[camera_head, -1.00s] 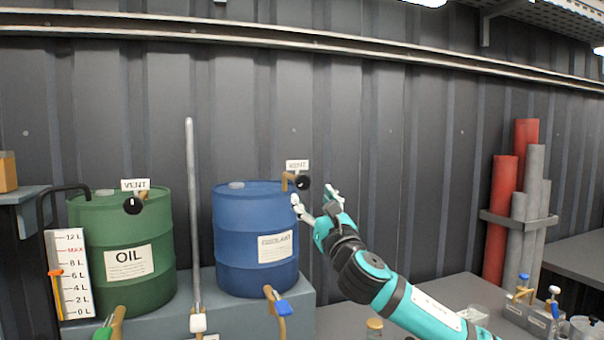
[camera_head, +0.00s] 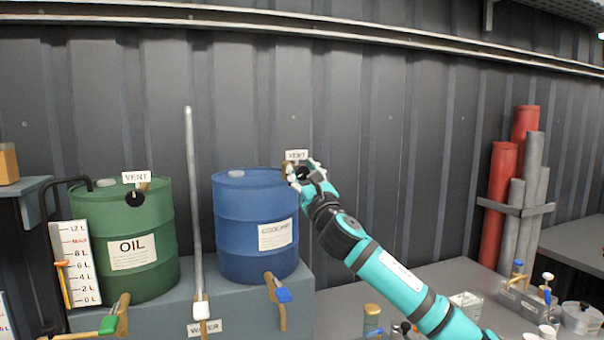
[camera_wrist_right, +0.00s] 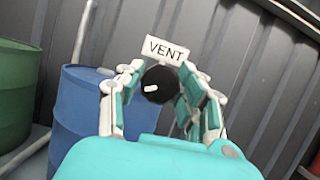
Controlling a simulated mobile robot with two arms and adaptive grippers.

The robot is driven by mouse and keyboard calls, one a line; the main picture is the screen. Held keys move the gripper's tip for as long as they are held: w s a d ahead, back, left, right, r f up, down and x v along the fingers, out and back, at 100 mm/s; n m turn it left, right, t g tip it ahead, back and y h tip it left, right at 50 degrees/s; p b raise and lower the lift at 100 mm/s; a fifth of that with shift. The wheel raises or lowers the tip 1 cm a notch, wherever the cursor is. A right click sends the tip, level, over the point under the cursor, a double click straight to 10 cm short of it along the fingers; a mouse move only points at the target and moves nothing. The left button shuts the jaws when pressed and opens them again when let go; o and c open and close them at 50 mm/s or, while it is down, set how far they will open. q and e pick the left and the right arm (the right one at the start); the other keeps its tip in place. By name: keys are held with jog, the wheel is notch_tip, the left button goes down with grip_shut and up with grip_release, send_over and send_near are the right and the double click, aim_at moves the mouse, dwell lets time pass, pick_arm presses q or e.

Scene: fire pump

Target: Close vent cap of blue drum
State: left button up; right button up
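The blue drum (camera_head: 243,228) stands on a grey bench beside the green drum. Its black vent cap (camera_wrist_right: 159,84) sits under a white VENT sign (camera_wrist_right: 165,50) in the right wrist view. My right gripper (camera_head: 304,173) is at the cap, at the drum's upper right. In the right wrist view the two fingers (camera_wrist_right: 157,95) stand apart, one on each side of the cap. Gaps show between the cap and the fingers, so the gripper looks open around it. In the head view the fingers partly cover the cap. My left gripper is in neither view.
A green oil drum (camera_head: 125,242) with its own black vent cap (camera_head: 135,198) stands to the left. A thin upright pipe (camera_head: 194,200) rises between the drums. A blue-handled tap (camera_head: 283,295) sticks out in front of the blue drum. The corrugated wall is close behind.

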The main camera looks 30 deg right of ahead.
jog(key=c, duration=0.6)
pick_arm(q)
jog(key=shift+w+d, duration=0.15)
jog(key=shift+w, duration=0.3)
pick_arm(e)
jog(key=shift+c, duration=0.2)
